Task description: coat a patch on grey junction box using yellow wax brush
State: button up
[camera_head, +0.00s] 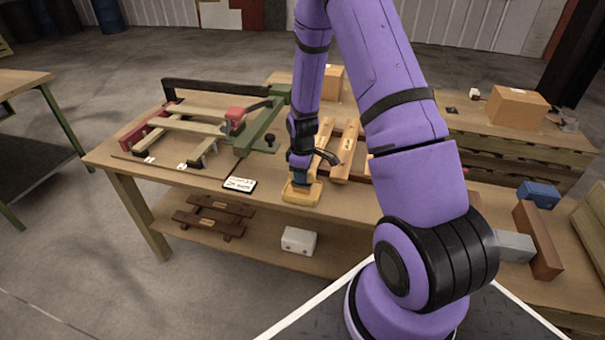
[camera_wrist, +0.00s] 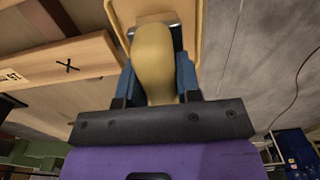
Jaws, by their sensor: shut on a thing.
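My gripper (camera_head: 300,178) points down over the front of the middle workbench and is shut on the yellow wax brush (camera_head: 301,193). Whether the base touches the bench top is hard to tell. A grey box (camera_head: 516,246), likely the junction box, lies at the far right of the head view beside a brown block, well apart from the brush. My arm stands between them in the picture.
Wooden planks (camera_head: 345,152) lie just behind my gripper; one carries an X mark (camera_wrist: 68,66). A clamp frame (camera_head: 190,125) and a label card (camera_head: 240,184) are to the left. A blue box (camera_head: 538,194), a brown block (camera_head: 538,240) and a cardboard box (camera_head: 516,107) are right.

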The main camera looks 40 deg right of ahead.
dwell(0.3)
jog(key=shift+r, duration=3.5)
jog(key=w+a+f+m, duration=0.2)
jog(key=a+m, duration=0.1)
jog(key=a, duration=0.3)
jog(key=w+a+f+m, duration=0.3)
jog(key=a+m, duration=0.1)
jog(key=a, duration=0.3)
jog(key=shift+w+m, duration=0.3)
